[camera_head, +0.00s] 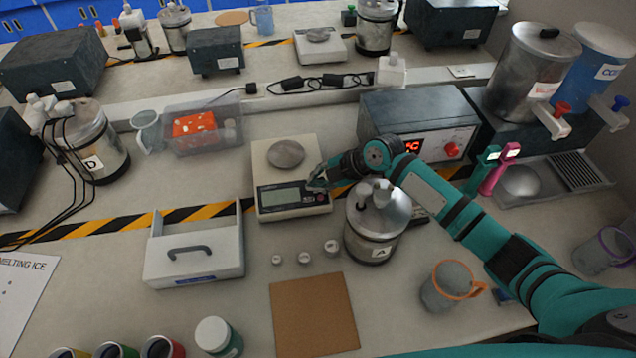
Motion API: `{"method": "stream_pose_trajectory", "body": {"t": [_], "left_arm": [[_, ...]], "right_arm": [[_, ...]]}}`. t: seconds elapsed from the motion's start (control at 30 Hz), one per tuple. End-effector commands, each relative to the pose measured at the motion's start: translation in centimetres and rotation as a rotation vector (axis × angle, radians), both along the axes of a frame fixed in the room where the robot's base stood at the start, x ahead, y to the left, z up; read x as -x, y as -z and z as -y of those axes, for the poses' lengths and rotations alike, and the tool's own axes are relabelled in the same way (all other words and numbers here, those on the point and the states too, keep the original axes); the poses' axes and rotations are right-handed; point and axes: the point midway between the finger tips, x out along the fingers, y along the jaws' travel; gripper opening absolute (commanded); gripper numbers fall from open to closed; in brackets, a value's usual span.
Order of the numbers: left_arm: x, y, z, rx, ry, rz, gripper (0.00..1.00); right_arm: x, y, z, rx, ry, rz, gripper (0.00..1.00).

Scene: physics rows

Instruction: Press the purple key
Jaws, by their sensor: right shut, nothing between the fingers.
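A balance (262,155) with a round metal pan (286,154) stands near the middle of the bench. Its front panel has a grey display (284,196). A small purplish key (320,197) shows at the right end of this panel, beside the display. My right gripper (316,184) is shut and empty, its tips at the panel's right end, very close to the key. I cannot tell whether the tips touch it. My left gripper is not in view.
A metal vessel marked A (374,238) stands just below my right gripper. A heater box (420,105) is behind my arm. Several small weights (304,258), a cork mat (314,312) and a white caddy (193,255) lie in front. An orange-rimmed jug (449,284) stands under my forearm.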

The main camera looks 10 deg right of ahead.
Motion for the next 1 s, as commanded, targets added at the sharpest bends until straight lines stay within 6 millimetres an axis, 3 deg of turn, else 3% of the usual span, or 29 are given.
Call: {"method": "stream_pose_trajectory", "body": {"t": [1.0], "left_arm": [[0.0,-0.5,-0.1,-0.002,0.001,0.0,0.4]], "right_arm": [[0.2,-1.0,0.0,0.0,0.0,0.0,0.0]]}}
